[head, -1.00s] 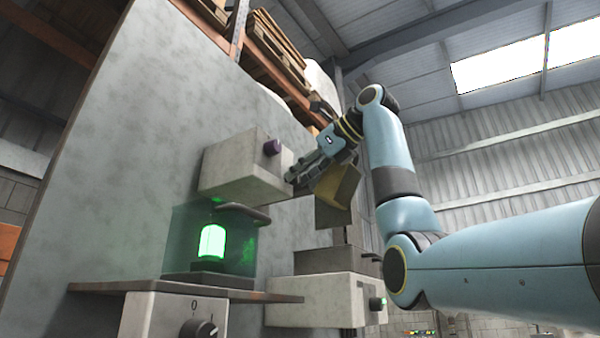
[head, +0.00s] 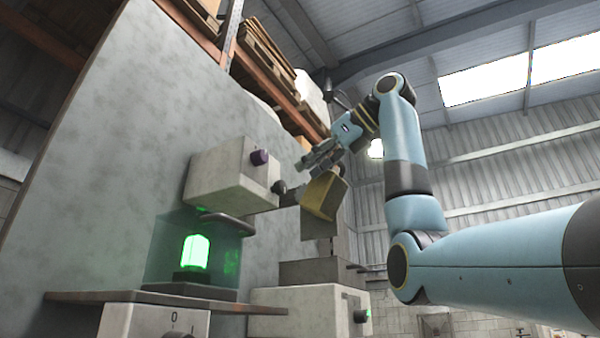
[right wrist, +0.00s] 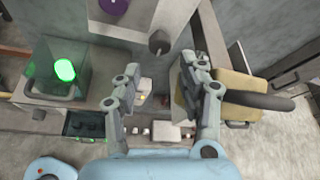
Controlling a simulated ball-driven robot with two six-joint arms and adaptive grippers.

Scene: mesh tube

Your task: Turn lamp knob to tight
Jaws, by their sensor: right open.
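A pale grey box on the wall panel carries a purple knob (head: 259,157) on its front and a dark round knob (head: 279,187) at its lower right. I cannot tell for sure which is the lamp knob. A lamp (head: 195,252) glows green under the box behind clear panes. My right gripper (head: 305,164) is open and empty, just right of the dark knob and apart from it. In the right wrist view the dark knob (right wrist: 158,43) shows just beyond and between the open fingertips, with the purple knob (right wrist: 114,5) at the top edge. My left gripper is not in view.
A yellow-tan block (head: 322,196) hangs close below my right gripper. A brown shelf (head: 90,297) juts out under the lamp. Space to the right is open.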

